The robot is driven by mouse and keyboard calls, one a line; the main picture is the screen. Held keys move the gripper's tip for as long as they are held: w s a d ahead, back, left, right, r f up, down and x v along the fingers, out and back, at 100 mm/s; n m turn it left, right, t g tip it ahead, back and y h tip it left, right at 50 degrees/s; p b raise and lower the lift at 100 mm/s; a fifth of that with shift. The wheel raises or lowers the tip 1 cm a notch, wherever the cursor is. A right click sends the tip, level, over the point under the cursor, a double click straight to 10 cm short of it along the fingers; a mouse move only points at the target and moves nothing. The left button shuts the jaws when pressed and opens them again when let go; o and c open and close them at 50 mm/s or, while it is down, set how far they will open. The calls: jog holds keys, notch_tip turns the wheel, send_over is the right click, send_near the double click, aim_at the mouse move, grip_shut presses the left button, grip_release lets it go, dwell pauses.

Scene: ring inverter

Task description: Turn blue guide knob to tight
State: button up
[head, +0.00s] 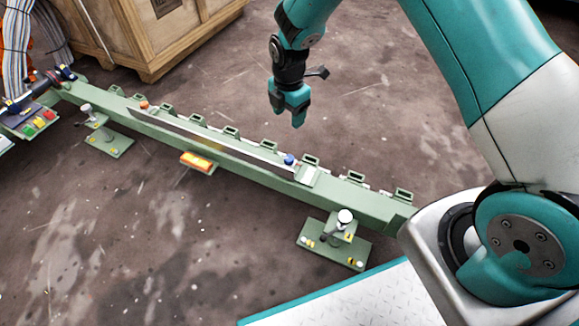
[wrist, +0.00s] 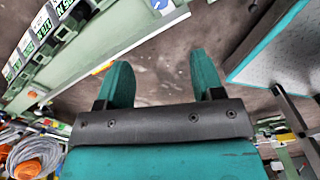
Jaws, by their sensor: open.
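The blue guide knob (head: 290,160) sits on the green rail (head: 240,170), right of the rail's middle, in the head view. A small marked plate lies just right of it. My gripper (head: 290,119) hangs above and behind the rail in the head view, apart from the knob, pointing down. In the wrist view my gripper (wrist: 160,85) shows two teal fingers spread apart with nothing between them. Which way the knob is set is too small to tell.
An orange knob (head: 144,105) sits farther left on the rail, and an orange block (head: 197,162) is on its front. White-topped posts (head: 345,216) stand on green feet. A wooden crate (head: 150,35) is at the back left. The floor behind the rail is clear.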

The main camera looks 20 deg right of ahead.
aim_at(289, 158)
notch_tip(289, 158, down, 18)
jog(key=b, duration=0.8)
jog(key=c, duration=0.9)
